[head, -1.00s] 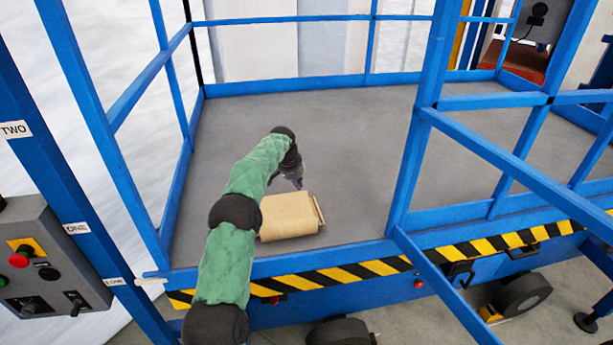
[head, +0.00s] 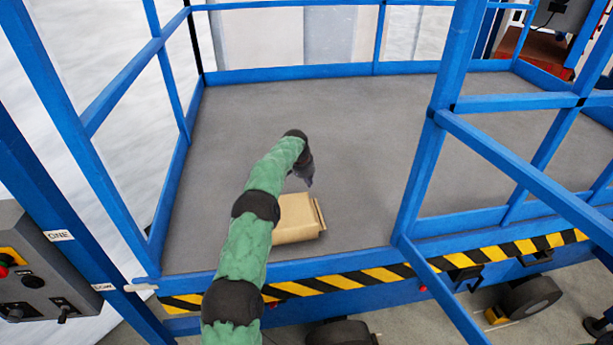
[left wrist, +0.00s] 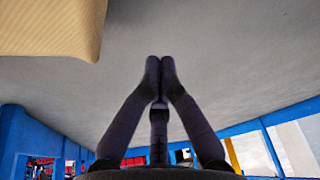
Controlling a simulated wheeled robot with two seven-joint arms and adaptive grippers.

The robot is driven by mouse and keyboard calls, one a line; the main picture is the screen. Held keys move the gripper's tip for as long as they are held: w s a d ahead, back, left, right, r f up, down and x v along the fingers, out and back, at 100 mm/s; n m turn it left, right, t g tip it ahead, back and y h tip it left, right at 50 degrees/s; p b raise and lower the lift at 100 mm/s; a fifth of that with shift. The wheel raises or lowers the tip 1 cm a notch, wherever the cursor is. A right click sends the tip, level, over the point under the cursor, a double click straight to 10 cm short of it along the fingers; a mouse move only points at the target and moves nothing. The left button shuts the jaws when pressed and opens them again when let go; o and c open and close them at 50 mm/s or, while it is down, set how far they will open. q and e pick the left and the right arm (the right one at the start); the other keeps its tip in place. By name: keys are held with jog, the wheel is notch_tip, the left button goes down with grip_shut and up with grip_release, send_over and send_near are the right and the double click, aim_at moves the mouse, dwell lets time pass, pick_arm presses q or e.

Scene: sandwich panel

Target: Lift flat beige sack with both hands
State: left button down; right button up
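The flat beige sack (head: 295,222) lies on the grey platform floor, near its front edge with the striped kerb. It also shows at the upper left in the left wrist view (left wrist: 50,25). My left gripper (head: 309,180) is just beyond the sack's far edge in the head view, apart from it. In the left wrist view its dark fingers (left wrist: 160,65) meet at the tips with nothing between them. My left forearm hides part of the sack's left side. My right gripper is in neither view.
Blue rails surround the platform, with a thick post (head: 437,120) and slanting rail right of the sack. A yellow-black striped edge (head: 385,275) runs along the front. A grey control box (head: 35,275) stands at left. The floor (head: 370,130) behind the sack is clear.

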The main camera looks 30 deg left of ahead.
pick_arm(q)
jog(key=shift+x, duration=0.95)
jog(key=shift+s+r, duration=0.1)
jog(key=shift+s, duration=0.1)
jog(key=shift+s+r, duration=0.1)
jog(key=shift+s, duration=0.65)
jog(key=shift+s+a, duration=0.1)
jog(key=shift+s, duration=1)
